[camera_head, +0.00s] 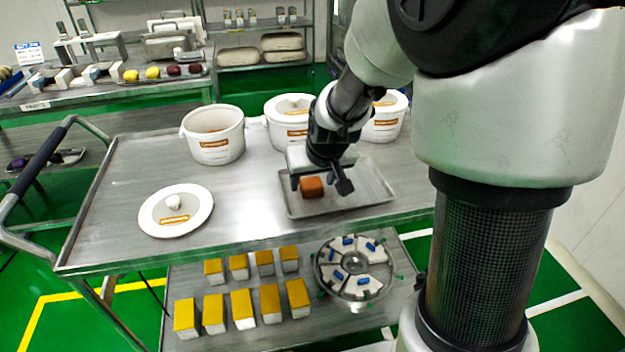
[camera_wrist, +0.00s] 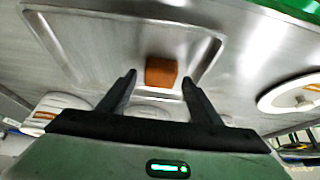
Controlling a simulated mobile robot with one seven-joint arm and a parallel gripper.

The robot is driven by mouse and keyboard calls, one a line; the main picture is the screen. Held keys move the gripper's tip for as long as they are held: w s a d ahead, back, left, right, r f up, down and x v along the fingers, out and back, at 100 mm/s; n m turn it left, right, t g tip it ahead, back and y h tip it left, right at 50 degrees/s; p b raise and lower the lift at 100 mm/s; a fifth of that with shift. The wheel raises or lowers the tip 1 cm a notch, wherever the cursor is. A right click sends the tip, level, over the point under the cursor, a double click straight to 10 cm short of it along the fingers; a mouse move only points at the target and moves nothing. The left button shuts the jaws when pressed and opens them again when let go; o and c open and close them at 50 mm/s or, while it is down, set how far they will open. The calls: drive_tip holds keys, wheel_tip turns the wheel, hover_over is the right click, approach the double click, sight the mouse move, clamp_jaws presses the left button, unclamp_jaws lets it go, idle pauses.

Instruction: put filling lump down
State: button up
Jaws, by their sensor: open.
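The filling lump (camera_head: 311,187) is a small orange-brown block. It rests on a shallow metal tray (camera_head: 360,199) on the upper shelf of the cart. My gripper (camera_head: 320,186) is just above the tray, with its fingers apart. In the wrist view the lump (camera_wrist: 161,71) shows between the two fingertips of my gripper (camera_wrist: 158,82), with a gap on each side. The tray (camera_wrist: 75,35) surrounds the lump there. I cannot tell how far the fingertips are above the tray floor.
An open white pot (camera_head: 215,140) and two lidded pots (camera_head: 288,118) (camera_head: 386,118) stand behind the tray. A loose lid (camera_head: 175,211) lies at left. The lower shelf holds yellow-topped blocks (camera_head: 242,303) and a round device (camera_head: 354,268). Cart top is clear between lid and tray.

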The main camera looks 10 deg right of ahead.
drive_tip(key=p+v, duration=0.2)
drive_tip(key=v, duration=0.9)
drive_tip(key=s+r, duration=0.3)
drive_tip(key=s, duration=0.6)
drive_tip(key=s+r, duration=0.4)
drive_tip(key=s, duration=0.5)
drive_tip(key=shift+s, duration=0.35)
drive_tip(key=shift+a+r+p, duration=0.15)
drive_tip(key=shift+p, duration=0.2)
